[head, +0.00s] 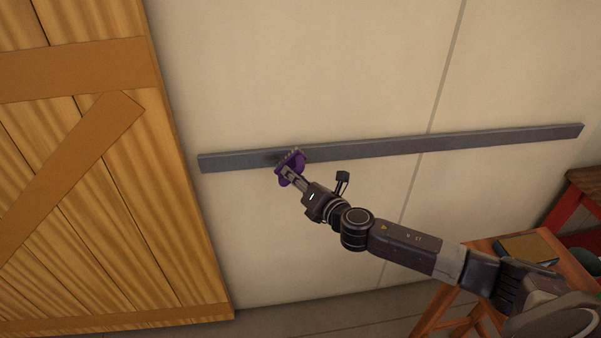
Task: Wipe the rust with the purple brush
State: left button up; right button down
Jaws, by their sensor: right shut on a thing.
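The purple brush (290,170) is at the grey metal rail (400,145) on the wall, near the rail's left end. My right gripper (291,174) is shut on the brush and reaches up to the rail from the lower right. The bristle side faces the rail and appears to touch it. A small darker patch of rust (272,157) shows on the rail just left of the brush. The brush and gripper hide part of the rail there. My left gripper is not in view.
A wooden plank door (80,170) stands at the left, close to the rail's end. A wooden stool (480,250) with a book-like item (526,248) stands at the lower right under my arm. A red-framed table (578,195) is at the right edge. The wall below the rail is clear.

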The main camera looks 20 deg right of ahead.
jog(key=shift+w+a+r+p, duration=0.1)
jog(key=shift+w+a+p, duration=0.1)
jog(key=shift+a, duration=0.25)
jog(key=shift+w+a+r+p, duration=0.1)
jog(key=shift+w+a+p, duration=0.1)
jog(key=shift+a, duration=0.25)
jog(key=a, duration=0.2)
jog(key=w+a+p, duration=0.1)
jog(key=a, duration=0.2)
jog(key=shift+w+f, duration=0.15)
jog(key=s+a+p, duration=0.1)
jog(key=s, duration=0.5)
jog(key=shift+a, duration=0.25)
jog(key=shift+p, duration=0.3)
jog(key=s, duration=0.1)
jog(key=s+a, duration=0.1)
jog(key=shift+s+p, duration=0.3)
jog(key=shift+s, duration=0.1)
